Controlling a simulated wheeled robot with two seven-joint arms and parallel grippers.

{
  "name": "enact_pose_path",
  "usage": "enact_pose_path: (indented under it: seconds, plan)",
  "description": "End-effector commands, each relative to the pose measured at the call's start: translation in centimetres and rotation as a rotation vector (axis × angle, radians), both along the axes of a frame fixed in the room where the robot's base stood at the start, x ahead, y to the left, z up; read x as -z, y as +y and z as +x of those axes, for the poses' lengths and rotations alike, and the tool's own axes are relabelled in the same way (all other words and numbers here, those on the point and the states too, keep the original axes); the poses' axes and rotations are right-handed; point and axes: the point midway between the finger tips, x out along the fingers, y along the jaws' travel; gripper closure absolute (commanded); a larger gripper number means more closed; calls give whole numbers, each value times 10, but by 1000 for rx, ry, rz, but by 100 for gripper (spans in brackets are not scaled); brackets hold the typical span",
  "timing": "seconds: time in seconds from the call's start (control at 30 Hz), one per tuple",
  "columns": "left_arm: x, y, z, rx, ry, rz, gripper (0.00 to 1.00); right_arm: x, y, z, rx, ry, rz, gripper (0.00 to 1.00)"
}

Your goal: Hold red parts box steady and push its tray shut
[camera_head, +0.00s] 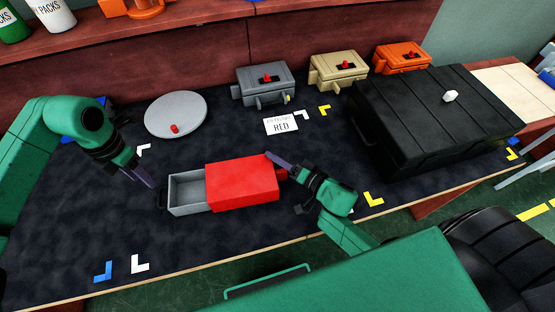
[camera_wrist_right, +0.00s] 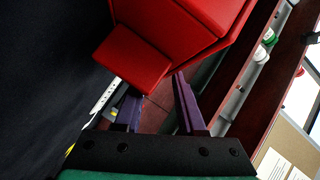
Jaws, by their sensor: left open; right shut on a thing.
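The red parts box (camera_head: 243,183) lies on the dark mat in the middle of the table; it also fills the top of the right wrist view (camera_wrist_right: 185,30). Its grey tray (camera_head: 187,188) sticks out of the left side, open and empty inside, with a dark handle (camera_head: 162,199) at its left end. My right gripper (camera_head: 281,169) is shut on the red tab (camera_wrist_right: 130,65) at the box's right end. My left gripper (camera_head: 150,180) is open, just left of the tray's handle and apart from it.
A round grey lid (camera_head: 175,114) and a card reading RED (camera_head: 281,126) lie behind the box. Grey (camera_head: 264,82), tan (camera_head: 338,70) and orange (camera_head: 402,58) boxes stand at the back. A large black case (camera_head: 437,115) stands right. The mat's front left is clear apart from corner marks.

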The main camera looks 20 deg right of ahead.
Motion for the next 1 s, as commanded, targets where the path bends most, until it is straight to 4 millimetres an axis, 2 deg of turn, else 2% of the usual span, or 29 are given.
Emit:
enact_pose_path:
  seconds: [0.03,0.17,0.23,0.3,0.33,0.57,0.67,1.0]
  plan:
    - [1,0,0,0,0,0,50,13,1,-6,-1,28,-11,100]
    - [1,0,0,0,0,0,50,13,1,-6,-1,28,-11,100]
    - [1,0,0,0,0,0,69,13,1,-6,-1,28,-11,100]
    - [1,0,0,0,0,0,96,13,1,-6,-1,28,-11,100]
    - [1,0,0,0,0,0,100,13,1,-6,-1,28,-11,100]
    - [2,1,0,11,2,-3,100,13,1,-6,-1,28,-11,100]
    - [4,10,0,87,14,-25,100,13,1,-6,-1,28,-11,100]
    - [11,77,-2,757,-43,-208,100,13,1,-6,-1,28,-11,100]
